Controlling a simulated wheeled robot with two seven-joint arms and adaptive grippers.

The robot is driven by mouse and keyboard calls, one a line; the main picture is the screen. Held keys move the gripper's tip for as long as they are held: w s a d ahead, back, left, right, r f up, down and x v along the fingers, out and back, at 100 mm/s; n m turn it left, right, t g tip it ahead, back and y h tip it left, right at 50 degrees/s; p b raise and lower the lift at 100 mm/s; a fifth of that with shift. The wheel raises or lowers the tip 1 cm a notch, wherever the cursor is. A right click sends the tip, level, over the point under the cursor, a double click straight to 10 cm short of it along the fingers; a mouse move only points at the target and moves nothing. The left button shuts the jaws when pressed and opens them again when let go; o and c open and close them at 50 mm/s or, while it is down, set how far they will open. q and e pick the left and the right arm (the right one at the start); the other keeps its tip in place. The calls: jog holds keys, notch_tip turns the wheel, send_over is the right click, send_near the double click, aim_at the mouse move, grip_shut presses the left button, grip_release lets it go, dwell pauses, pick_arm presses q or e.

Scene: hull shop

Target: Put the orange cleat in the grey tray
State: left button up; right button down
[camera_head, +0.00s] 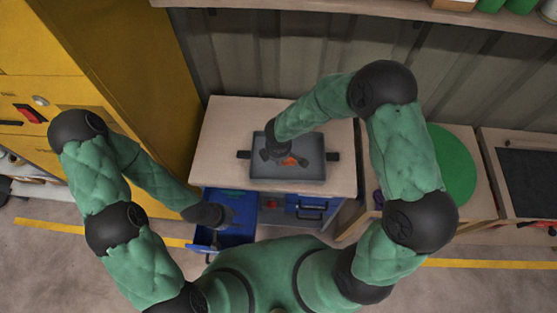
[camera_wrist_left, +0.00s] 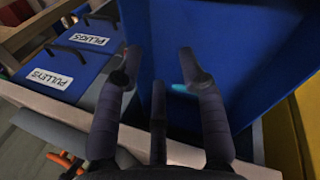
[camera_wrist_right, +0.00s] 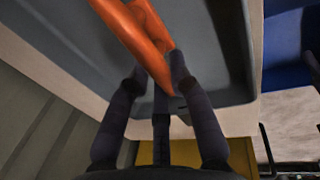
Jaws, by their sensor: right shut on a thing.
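The orange cleat (camera_head: 290,161) is between the fingers of my right gripper (camera_head: 281,158), over the inside of the grey tray (camera_head: 286,173). In the right wrist view, my right gripper (camera_wrist_right: 160,72) is shut on the orange cleat (camera_wrist_right: 142,38), with the grey tray (camera_wrist_right: 208,78) behind it. I cannot tell whether the cleat touches the tray floor. The tray has dark side handles and stands on the wooden cabinet top. My left gripper (camera_head: 222,214) is at the open blue drawer (camera_head: 238,235). In the left wrist view, my left gripper (camera_wrist_left: 160,66) is open and empty.
Blue drawer fronts labelled PLUGS (camera_wrist_left: 90,39) and PULLEYS (camera_wrist_left: 50,77) show in the left wrist view. A small cyan item (camera_wrist_left: 182,88) shows by the blue drawer. A yellow cabinet (camera_head: 120,55) stands left; a round green disc (camera_head: 452,165) lies right. The cabinet top (camera_head: 222,125) is clear around the tray.

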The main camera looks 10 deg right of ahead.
notch_tip(320, 180, down, 2)
jog(key=shift+f+b, duration=0.2)
jog(key=shift+b, duration=0.1)
jog(key=shift+r, duration=0.1)
jog(key=shift+s, duration=0.1)
jog(key=c, duration=1.1)
grip_release()
jog(key=r+p, duration=0.1)
jog(key=r, duration=0.3)
jog(key=s+r+p, duration=0.1)
jog(key=r, duration=0.3)
jog(key=s+r+p, duration=0.1)
jog(key=r+p, duration=0.1)
jog(key=r, duration=0.2)
jog(key=shift+a, duration=0.25)
